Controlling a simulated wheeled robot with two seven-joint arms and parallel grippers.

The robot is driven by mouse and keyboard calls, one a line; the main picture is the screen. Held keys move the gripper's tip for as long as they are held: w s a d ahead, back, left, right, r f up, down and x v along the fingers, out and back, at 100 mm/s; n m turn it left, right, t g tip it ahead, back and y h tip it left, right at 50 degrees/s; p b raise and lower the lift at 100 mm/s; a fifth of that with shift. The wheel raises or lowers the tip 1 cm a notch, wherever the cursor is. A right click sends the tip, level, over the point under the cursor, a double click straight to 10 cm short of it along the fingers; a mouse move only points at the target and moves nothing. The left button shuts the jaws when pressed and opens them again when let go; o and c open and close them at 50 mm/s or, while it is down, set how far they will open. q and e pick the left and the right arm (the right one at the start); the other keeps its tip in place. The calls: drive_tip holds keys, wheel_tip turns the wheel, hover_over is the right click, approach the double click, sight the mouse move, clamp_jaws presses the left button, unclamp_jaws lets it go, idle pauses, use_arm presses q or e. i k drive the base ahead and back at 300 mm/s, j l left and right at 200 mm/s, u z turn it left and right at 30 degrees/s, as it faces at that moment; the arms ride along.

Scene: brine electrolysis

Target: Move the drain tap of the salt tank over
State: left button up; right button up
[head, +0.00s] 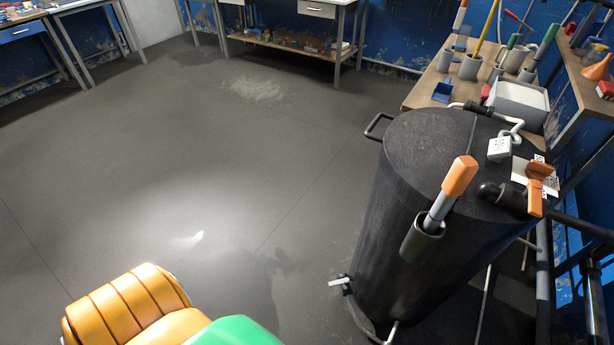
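The tank (400,220) is a tall black cylinder on the right side of the head view, seen from above at an angle. A small tap (340,283) with a pale lever sticks out low on its left side, near the floor. The lever points to the left and lies roughly level. The tap is small in the picture, so I cannot tell whether it is open or closed. Neither of my grippers is in view.
An orange-handled tool (453,190) stands in a dark holder on the tank's side. An orange valve lever (537,188) and pipes sit at its top right. A cluttered wooden bench (424,92) stands behind. Grey floor (200,180) left of the tank is clear.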

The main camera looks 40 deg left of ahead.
sight(345, 280)
drive_tip(key=u, duration=0.65)
drive_tip(key=k+j, duration=0.05)
